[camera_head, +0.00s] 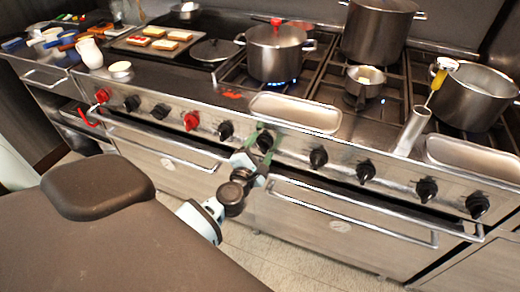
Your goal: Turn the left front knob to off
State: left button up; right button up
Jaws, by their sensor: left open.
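The range has a steel front panel with a row of several knobs, most black and two red. My left gripper (259,145) has green fingers and is open at a black knob (265,141) near the middle of the row. The fingers appear on either side of this knob; I cannot tell whether they touch it. A blue flame (278,83) burns under a steel pot (275,54) on the burner behind. The knob's pointer mark is too small to read. My right gripper is not in view.
Oven door handles (350,212) stick out below the knobs. An oval steel tray (295,112) lies on the front ledge above the knobs. A large pot (376,30), a saucepan (364,84) and another pot (472,95) stand on the grates. The floor (290,262) in front is clear.

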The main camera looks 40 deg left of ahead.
pick_arm(q)
jog(key=c, duration=1)
jog(key=shift+r+m+p, duration=0.25)
jog(key=shift+m+p, duration=0.65)
jog(key=shift+m, duration=0.4)
jog(key=shift+m+p, duration=0.35)
jog(key=shift+m, duration=0.35)
jog(key=shift+f+m+p, duration=0.1)
jog(key=shift+m+p, duration=0.3)
jog(key=shift+m, duration=1.1)
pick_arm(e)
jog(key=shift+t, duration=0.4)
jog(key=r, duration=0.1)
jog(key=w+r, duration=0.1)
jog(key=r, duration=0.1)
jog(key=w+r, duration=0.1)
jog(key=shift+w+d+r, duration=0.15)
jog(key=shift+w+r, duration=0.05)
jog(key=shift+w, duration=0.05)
pick_arm(q)
jog(key=shift+f, duration=0.1)
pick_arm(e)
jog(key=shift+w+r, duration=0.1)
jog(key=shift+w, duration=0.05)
pick_arm(q)
jog(key=o, duration=1)
